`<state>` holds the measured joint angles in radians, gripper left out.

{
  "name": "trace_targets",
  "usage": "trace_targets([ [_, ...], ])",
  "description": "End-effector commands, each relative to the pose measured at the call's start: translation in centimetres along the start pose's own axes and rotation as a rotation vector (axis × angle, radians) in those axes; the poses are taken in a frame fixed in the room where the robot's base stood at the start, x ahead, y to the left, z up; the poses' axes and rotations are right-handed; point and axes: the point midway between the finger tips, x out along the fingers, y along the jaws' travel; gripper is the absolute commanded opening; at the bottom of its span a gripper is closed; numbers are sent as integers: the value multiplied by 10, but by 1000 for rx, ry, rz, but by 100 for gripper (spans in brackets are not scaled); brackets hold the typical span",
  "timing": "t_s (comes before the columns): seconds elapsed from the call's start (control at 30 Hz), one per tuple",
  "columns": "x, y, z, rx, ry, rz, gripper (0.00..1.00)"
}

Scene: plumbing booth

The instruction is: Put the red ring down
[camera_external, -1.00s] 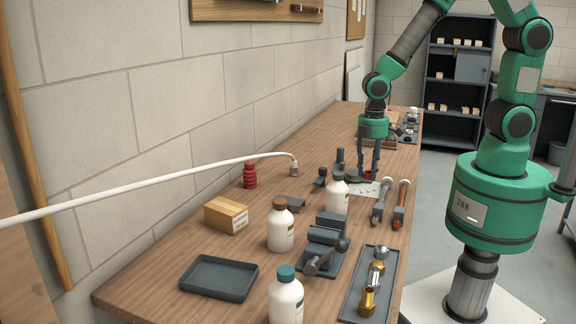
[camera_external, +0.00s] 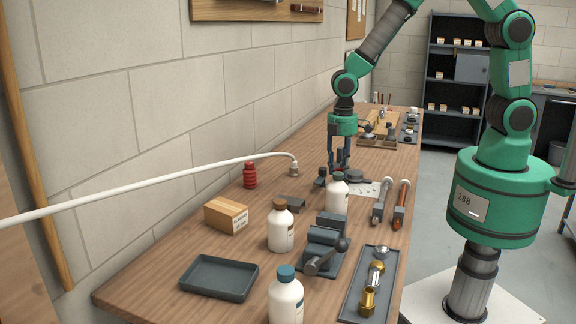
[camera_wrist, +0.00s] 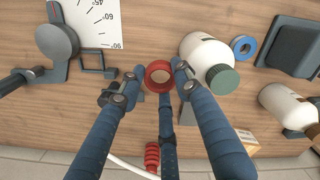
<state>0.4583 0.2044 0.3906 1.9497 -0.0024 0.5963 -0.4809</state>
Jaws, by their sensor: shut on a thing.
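The red ring (camera_wrist: 160,76) is between the fingertips of my gripper (camera_wrist: 156,78) in the wrist view, with its hole facing the camera. My gripper is shut on it. In the external view my gripper (camera_external: 339,172) points down over the table behind the white bottle with the green cap (camera_external: 336,196); the ring cannot be made out there. Wood shows beneath the ring, but I cannot tell whether it touches the table (camera_external: 170,262).
In the wrist view, the white bottle (camera_wrist: 208,50) stands close to the right finger, with a blue ring (camera_wrist: 235,45) beyond it. A grey disc tool (camera_wrist: 57,42) and a marked sheet (camera_wrist: 96,22) lie left. A red ribbed object (camera_external: 250,175) stands near the wall.

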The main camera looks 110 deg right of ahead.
Motion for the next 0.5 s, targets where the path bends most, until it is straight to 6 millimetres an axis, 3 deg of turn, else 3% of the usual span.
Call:
trace_targets([
  [0.5,9,43,-70,-95,-1,1,19],
])
